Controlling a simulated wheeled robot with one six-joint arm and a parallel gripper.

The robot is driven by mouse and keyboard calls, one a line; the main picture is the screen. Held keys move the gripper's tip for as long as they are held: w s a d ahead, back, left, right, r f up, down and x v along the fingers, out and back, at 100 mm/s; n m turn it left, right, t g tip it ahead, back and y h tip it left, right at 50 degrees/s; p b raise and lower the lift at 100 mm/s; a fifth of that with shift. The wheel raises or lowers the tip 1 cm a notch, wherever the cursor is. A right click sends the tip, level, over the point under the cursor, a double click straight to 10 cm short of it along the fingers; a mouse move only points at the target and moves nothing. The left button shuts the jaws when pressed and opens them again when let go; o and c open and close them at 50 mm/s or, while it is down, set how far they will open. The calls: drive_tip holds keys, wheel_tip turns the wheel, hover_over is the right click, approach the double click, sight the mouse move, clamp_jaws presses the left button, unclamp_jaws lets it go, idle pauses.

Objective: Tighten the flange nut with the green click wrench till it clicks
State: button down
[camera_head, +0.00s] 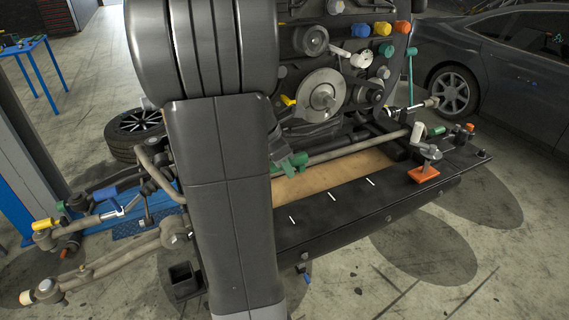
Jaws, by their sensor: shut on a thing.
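My gripper (288,158) shows just right of my large dark arm, which hides part of it. It is low over the front of the bench, at the left end of the tan strip. A green piece (294,161) is at its jaws, and I take it for the green click wrench, with the jaws shut on it. Its far end and head are not clear. Another green, upright handle (411,65) stands at the right of the engine (325,75). I cannot make out the flange nut; it may be hidden behind my arm or too small to tell.
A dark bench (345,205) with white marks and a tan strip (335,173) lies below the engine. An orange-based stand (424,174) is on its right part. Suspension arms (120,255) stick out at left. A loose wheel (135,132) and a dark car (500,70) stand behind.

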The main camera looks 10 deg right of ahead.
drive_tip(key=shift+r, duration=0.1)
drive_tip(key=shift+f+b, duration=1.55)
drive_tip(key=shift+f, duration=1.55)
drive_tip(key=shift+f+b, duration=0.85)
drive_tip(key=shift+f, duration=0.6)
drive_tip(key=c, duration=1.9)
unclamp_jaws()
drive_tip(key=shift+c, duration=0.2)
clamp_jaws()
drive_tip(key=shift+r+p, duration=0.25)
drive_tip(key=shift+p, duration=0.2)
